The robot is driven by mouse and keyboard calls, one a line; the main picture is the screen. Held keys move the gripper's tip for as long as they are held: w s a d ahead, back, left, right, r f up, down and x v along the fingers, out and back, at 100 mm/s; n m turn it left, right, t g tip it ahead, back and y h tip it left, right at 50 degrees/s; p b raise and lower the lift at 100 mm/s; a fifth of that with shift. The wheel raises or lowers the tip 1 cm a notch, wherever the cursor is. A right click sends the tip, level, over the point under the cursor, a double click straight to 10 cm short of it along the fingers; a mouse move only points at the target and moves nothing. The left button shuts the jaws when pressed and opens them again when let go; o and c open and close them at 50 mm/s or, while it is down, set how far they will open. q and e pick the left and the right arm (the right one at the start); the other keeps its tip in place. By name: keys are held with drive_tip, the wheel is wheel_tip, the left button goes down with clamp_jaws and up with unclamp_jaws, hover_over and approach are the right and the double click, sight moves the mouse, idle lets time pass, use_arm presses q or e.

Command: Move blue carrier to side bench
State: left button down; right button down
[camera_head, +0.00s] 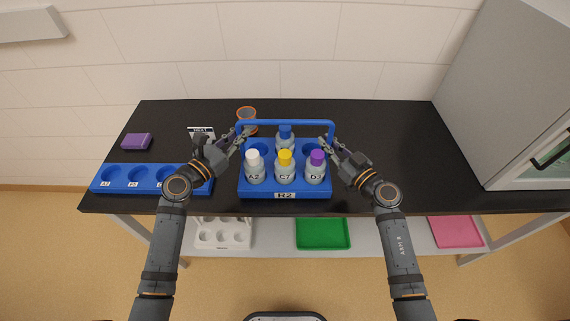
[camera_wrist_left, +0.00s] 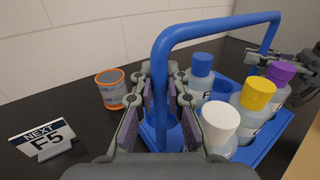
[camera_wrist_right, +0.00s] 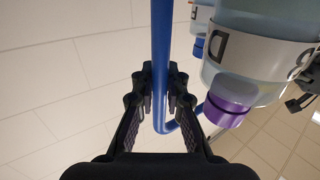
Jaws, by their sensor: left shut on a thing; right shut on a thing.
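The blue carrier (camera_head: 285,195), labelled R2, is at the middle front of the black bench. It holds a white-capped bottle A2 (camera_head: 254,168), a yellow-capped bottle C7 (camera_head: 285,168), a purple-capped bottle (camera_head: 316,168) and a blue-capped bottle (camera_head: 285,140) behind. My left gripper (camera_head: 243,134) is shut on the left upright of the carrier's handle (camera_head: 285,123). My right gripper (camera_head: 325,143) is shut on its right upright, also seen in the right wrist view (camera_wrist_right: 161,100). I cannot tell whether the carrier touches the bench. No separate side bench is identifiable.
A blue rack (camera_head: 125,186) lies at the bench's left front. A NEXT sign (camera_wrist_left: 45,138), an orange-rimmed cup (camera_wrist_left: 111,88) and a purple block (camera_head: 136,141) are nearby. A grey cabinet (camera_head: 500,90) stands at right. The bench's right part is clear. Trays lie on the lower shelf.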

use_arm(q)
wheel_tip(320, 180, up, 4)
drive_tip(key=p, duration=0.3)
drive_tip(key=shift+a+r, duration=0.1)
drive_tip(key=shift+r, duration=0.05)
idle(0.7)
